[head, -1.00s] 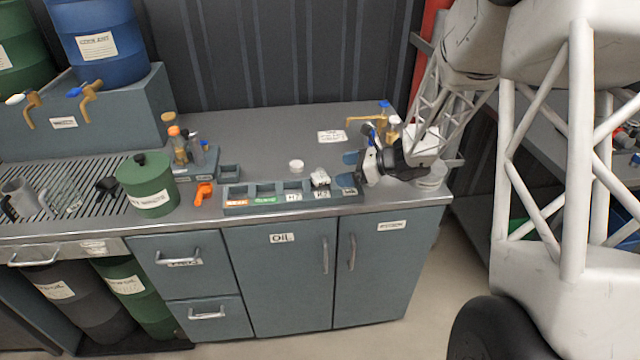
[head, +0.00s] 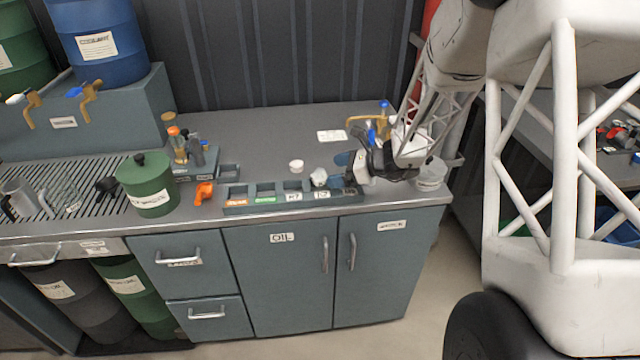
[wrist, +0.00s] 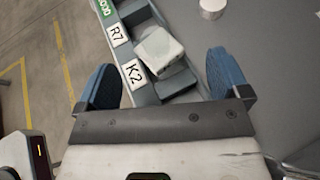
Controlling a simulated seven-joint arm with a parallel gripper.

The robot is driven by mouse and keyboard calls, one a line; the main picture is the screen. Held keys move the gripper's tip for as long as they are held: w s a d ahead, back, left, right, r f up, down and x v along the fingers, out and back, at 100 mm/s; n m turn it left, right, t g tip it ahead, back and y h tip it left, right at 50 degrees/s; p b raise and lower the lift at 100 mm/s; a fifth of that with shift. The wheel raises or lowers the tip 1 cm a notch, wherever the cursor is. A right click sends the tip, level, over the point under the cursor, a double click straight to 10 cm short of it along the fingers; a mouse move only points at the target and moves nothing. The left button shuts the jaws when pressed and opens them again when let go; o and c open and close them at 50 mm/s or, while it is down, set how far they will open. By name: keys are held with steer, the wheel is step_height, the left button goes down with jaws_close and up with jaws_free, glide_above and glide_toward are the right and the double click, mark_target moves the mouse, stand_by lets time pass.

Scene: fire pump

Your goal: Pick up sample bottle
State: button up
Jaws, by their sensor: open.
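A small pale bottle (head: 319,178), which looks like the sample bottle, sits at the labelled rack (head: 235,211) near its right end. In the wrist view the bottle (wrist: 160,48) shows as a whitish, block-like top at the slot labelled K2; its lower part is hidden. My gripper (head: 346,172) is just right of the bottle, low over the counter. In the wrist view its two blue fingers (wrist: 162,68) are spread wide and empty. The bottle lies ahead of the gap between them, apart from both.
A white round cap (head: 296,166) stands behind the rack, also in the wrist view (wrist: 212,8). A green canister (head: 148,188) and an orange object (head: 203,192) stand to the left. Bottles and a white tub (head: 430,176) are near my arm. The counter behind the rack is mostly clear.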

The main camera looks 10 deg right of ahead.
mark_target(325, 172)
steer(key=shift+x, duration=2.55)
steer(key=shift+s+a+r, duration=0.1)
steer(key=shift+c, duration=0.2)
steer(key=c, duration=0.9)
